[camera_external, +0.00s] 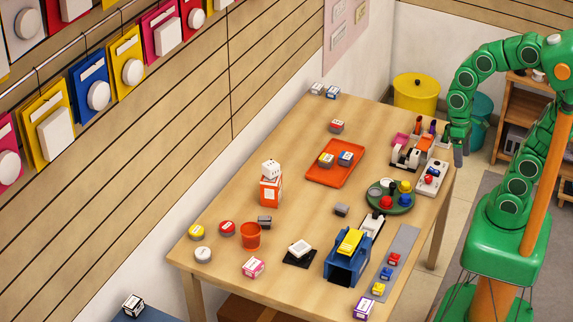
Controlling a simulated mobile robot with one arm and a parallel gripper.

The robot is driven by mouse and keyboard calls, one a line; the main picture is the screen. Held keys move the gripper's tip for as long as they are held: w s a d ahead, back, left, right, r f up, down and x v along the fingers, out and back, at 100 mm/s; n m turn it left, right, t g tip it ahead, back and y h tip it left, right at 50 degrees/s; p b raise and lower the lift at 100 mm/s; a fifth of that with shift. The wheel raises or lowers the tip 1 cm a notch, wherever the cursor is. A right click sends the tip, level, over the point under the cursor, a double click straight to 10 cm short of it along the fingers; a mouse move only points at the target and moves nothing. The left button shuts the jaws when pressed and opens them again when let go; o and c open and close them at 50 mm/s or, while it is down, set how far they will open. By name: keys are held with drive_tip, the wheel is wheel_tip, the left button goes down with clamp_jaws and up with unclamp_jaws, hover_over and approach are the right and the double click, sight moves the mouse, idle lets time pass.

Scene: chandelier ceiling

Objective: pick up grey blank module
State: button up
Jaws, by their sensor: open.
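A small plain grey block (341,210) sits on the wooden table (300,190), left of the round green tray. Another small dark grey block (264,222) lies beside the orange cup. Both are too small for me to tell which is the grey blank module. My gripper (459,157) hangs down at the table's right edge, to the right of and well apart from both blocks. It is open, and I see nothing held in it.
An orange cup (251,237) stands left. Bare wood surrounds the plain grey block's left side.

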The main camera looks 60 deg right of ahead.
drive_tip(key=w+a+f+m+g+y, duration=0.1)
drive_tip(key=w+a+f+m+y, duration=0.25)
drive_tip(key=w+a, duration=0.45)
drive_tip(key=m+t+y, duration=0.5)
drive_tip(key=m+y, duration=0.4)
drive_tip(key=m, duration=0.6)
approach(344, 205)
drive_tip(key=x, duration=0.3)
drive_tip(key=shift+w+a+f+h, duration=0.1)
drive_tip(key=shift+w+f+h, duration=0.15)
drive_tip(key=shift+w+f, duration=0.1)
drive_tip(key=shift+x, duration=3.85)
drive_tip(key=shift+s+a+r, duration=0.1)
drive_tip(key=shift+s+r, duration=0.05)
drive_tip(key=shift+s, duration=0.05)
drive_tip(key=c, duration=1)
drive_tip(key=shift+c, duration=0.2)
